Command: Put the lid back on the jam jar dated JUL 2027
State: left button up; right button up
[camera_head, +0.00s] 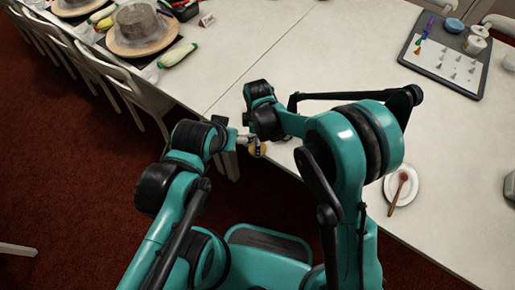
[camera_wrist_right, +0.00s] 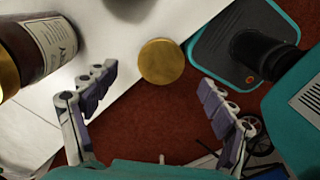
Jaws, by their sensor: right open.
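A round gold lid (camera_wrist_right: 160,61) shows between and beyond the open fingers of my right gripper (camera_wrist_right: 158,92) in the right wrist view. Nothing is gripped in it. The lid overlaps the line of the table edge, with floor below part of it; what supports it is unclear. A brown jar (camera_wrist_right: 38,42) with a pale label and a gold end is at the upper left of the wrist view, beside the right gripper. Its date is unreadable.
The white table (camera_head: 250,35) has free room in its middle. A dark tray (camera_head: 445,60) with small tips and cups lies at the back right. A white saucer (camera_head: 403,200) with a wooden spoon lies at the right. A cake turntable (camera_head: 117,45) stands at the upper left.

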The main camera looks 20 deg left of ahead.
notch_tip(320, 180, down, 4)
jog(key=shift+f+b, duration=0.2)
jog(key=shift+b, duration=0.65)
jog(key=shift+s+r, duration=0.1)
jog(key=c, duration=0.8)
